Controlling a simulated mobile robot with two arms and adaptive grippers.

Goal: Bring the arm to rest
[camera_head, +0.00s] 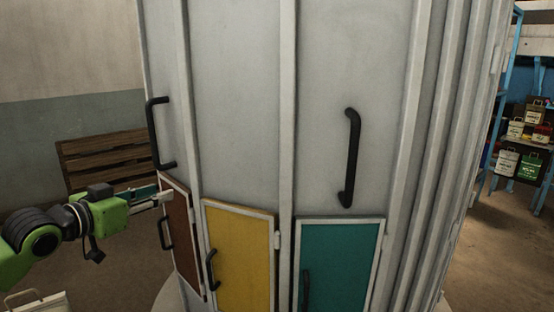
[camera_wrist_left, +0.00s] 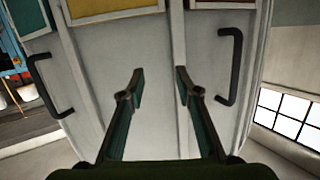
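My left arm, green and black, comes in from the left in the head view. Its gripper (camera_head: 155,196) is beside the left side of a grey cabinet (camera_head: 245,110), near the top of a small brown door (camera_head: 182,235). In the left wrist view the gripper's two fingers (camera_wrist_left: 160,82) are spread apart with nothing between them. Grey cabinet panels with black handles lie beyond the fingertips. I cannot tell whether the gripper touches the cabinet. My right gripper is in neither view.
A yellow door (camera_head: 240,260) and a teal door (camera_head: 340,262) sit low on the cabinet, both closed. Black handles (camera_head: 350,158) stick out from it. A wooden slatted pallet (camera_head: 100,155) stands behind my left arm. Blue shelves with sacks (camera_head: 507,162) stand at the right.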

